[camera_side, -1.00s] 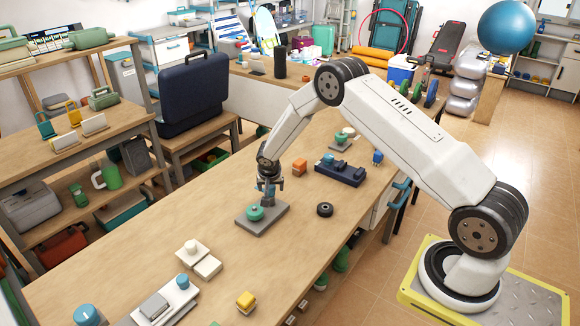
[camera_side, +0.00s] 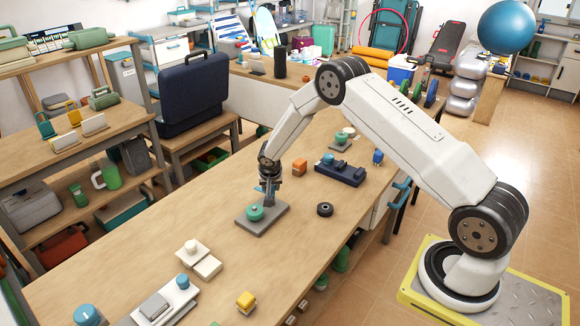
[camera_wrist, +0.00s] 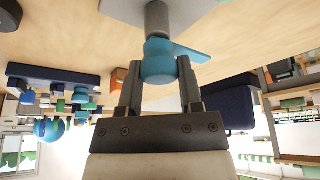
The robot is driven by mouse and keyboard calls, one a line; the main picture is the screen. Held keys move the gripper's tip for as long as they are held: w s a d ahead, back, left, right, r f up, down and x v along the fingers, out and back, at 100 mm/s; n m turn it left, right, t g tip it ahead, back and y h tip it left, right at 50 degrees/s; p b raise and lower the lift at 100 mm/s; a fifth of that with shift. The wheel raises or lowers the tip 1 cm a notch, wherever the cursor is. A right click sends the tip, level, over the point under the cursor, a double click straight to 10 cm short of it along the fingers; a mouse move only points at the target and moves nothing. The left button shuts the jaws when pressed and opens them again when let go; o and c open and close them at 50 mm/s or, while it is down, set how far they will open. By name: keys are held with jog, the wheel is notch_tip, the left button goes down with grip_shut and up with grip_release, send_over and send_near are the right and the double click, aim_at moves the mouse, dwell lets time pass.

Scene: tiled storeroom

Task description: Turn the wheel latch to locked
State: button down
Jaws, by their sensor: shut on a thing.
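The latch is a grey base plate (camera_side: 275,217) on the bench, with a green round part (camera_side: 255,212) on its near left. In the wrist view a short grey post (camera_wrist: 157,16) joins the plate to a blue knob (camera_wrist: 160,62) with a flat blue pointer (camera_wrist: 192,54) reaching right. My gripper (camera_side: 268,198) points down over the far part of the plate. In the wrist view its two fingers (camera_wrist: 159,80) are closed on the blue knob, one on each side. I cannot read any locked or unlocked mark.
A black ring (camera_side: 325,209) lies right of the plate. An orange block (camera_side: 299,167) and a dark blue box with knobs (camera_side: 341,173) stand behind it. A white switch unit (camera_side: 192,252) and yellow block (camera_side: 246,301) lie nearer. Bench left of the plate is clear.

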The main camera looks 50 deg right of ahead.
jog(key=shift+n, duration=0.4)
jog(key=shift+n+y, duration=0.5)
jog(key=shift+n, duration=0.6)
jog(key=shift+n+t, duration=0.5)
jog(key=shift+n, duration=0.2)
jog(key=shift+n+y, duration=1)
jog(key=shift+n, duration=1.2)
jog(key=shift+n+y, duration=0.5)
jog(key=shift+n, duration=0.6)
jog(key=shift+n+y, duration=0.4)
jog(key=shift+n, duration=0.8)
jog(key=shift+n+g+y, duration=0.3)
jog(key=shift+n+y, duration=0.4)
jog(key=shift+n, duration=1.2)
